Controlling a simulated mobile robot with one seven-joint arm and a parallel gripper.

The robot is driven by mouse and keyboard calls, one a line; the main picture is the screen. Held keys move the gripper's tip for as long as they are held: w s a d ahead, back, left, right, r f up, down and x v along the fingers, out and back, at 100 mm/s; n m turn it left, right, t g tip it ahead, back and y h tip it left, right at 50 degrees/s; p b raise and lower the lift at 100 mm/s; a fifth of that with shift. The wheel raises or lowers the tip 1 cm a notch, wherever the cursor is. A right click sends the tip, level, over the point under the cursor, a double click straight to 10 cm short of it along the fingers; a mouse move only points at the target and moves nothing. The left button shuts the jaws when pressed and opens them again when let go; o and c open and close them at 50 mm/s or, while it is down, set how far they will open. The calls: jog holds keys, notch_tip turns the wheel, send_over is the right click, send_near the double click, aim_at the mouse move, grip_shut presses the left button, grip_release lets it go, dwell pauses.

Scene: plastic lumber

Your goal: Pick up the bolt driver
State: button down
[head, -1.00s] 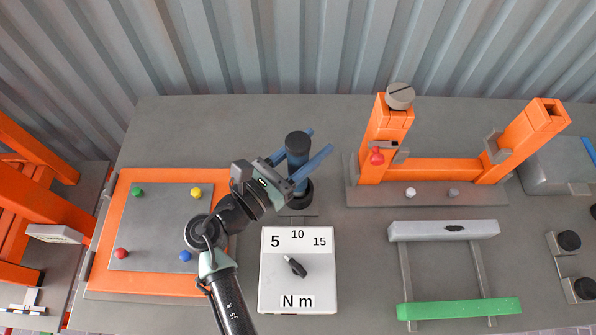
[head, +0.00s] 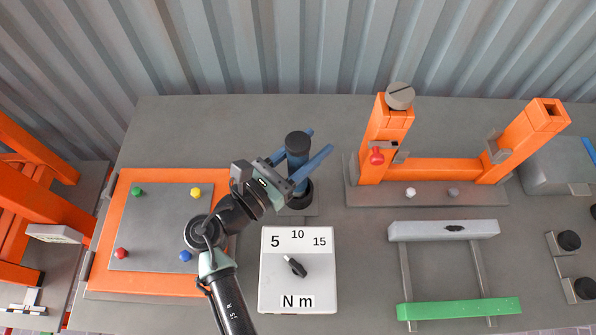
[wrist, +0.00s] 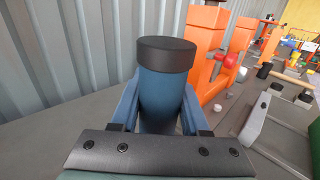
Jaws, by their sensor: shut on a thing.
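The bolt driver (head: 298,146) is an upright blue cylinder with a black cap, standing in a dark round holder behind the torque box. My gripper (head: 306,158) reaches it from the left, with one blue finger on each side of its body. The fingers are shut on the driver. In the wrist view the driver (wrist: 163,92) stands between the two fingers (wrist: 160,112), its black cap above them. Its lower end is hidden by my gripper in the wrist view.
A box (head: 270,297) marked 5, 10, 15 and N m stands in front of the driver. An orange frame (head: 440,170) stands to the right. An orange-edged board (head: 125,205) with coloured knobs lies left, under my arm. A green-barred rack (head: 458,309) is at front right.

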jog(key=shift+r, duration=0.2)
notch_tip(320, 180, up, 10)
jog(key=p, duration=0.1)
dwell(0.5)
jog(key=shift+f, duration=0.15)
dwell(0.4)
